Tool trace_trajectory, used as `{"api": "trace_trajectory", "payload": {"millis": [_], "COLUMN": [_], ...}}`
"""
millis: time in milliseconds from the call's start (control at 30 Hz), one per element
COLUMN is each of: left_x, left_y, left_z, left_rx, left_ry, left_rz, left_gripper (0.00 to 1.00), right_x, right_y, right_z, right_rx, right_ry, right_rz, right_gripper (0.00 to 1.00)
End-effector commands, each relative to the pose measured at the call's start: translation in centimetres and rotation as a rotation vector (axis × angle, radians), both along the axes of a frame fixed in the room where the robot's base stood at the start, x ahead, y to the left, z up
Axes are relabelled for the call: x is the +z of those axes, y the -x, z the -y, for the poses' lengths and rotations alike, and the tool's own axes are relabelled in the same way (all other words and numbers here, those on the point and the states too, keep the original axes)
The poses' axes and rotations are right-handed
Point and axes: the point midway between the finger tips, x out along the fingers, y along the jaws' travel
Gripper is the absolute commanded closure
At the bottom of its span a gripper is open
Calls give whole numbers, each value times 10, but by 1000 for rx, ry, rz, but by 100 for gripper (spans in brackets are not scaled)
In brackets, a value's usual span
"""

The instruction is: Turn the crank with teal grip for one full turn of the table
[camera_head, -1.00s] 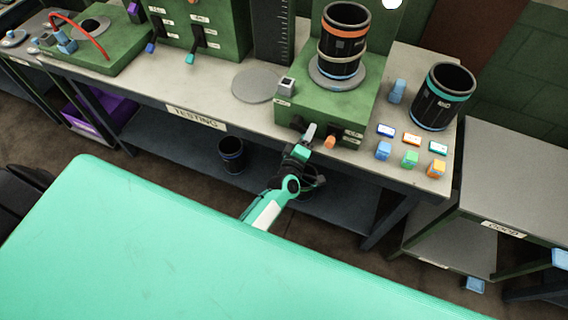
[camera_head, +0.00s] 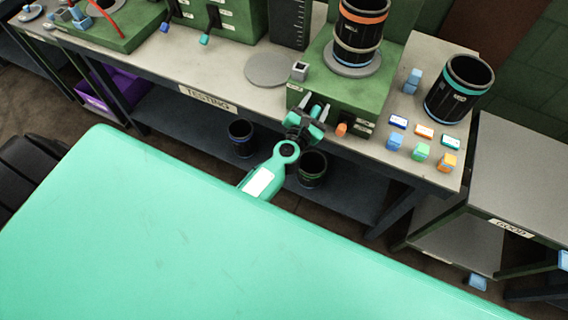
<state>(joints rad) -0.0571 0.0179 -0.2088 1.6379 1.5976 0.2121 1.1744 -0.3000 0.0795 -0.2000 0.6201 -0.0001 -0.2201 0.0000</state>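The green turntable stand (camera_head: 352,97) is on the testing bench and carries a grey round table (camera_head: 352,68). On the table is a stack of black sleeves with an orange band (camera_head: 361,20). An orange grip (camera_head: 341,129) sticks out at the stand's front. My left gripper (camera_head: 319,111) is at the stand's front, left of the orange grip, with its two pale fingertips apart. I cannot pick out a crank with a teal grip here; the gripper covers this part of the front, and teal patches there may belong to my gripper. My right gripper is out of view.
A black sleeve with a teal band (camera_head: 459,88) stands at the bench's right, near several small coloured blocks (camera_head: 420,151). A loose grey disc (camera_head: 271,69) lies left of the stand. Levers hang on a green box (camera_head: 230,22). Dark cups (camera_head: 312,168) stand on the lower shelf.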

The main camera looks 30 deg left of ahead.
Motion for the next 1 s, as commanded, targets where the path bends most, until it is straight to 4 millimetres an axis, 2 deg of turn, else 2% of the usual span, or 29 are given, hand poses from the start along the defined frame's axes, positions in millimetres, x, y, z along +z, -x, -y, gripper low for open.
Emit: {"api": "trace_trajectory", "payload": {"millis": [367,667,1000], "left_x": [4,3,2], "left_y": [0,62,127], "left_z": [-27,-26,-25], "left_rx": [2,0,-1], "left_ry": [526,536,533], "left_rz": [0,-3,-4], "left_gripper": [53,53,53], "right_x": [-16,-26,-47], "right_y": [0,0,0], "right_z": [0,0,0], "right_rx": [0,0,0], "right_ry": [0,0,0], "right_rz": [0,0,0], "right_gripper": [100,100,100]}}
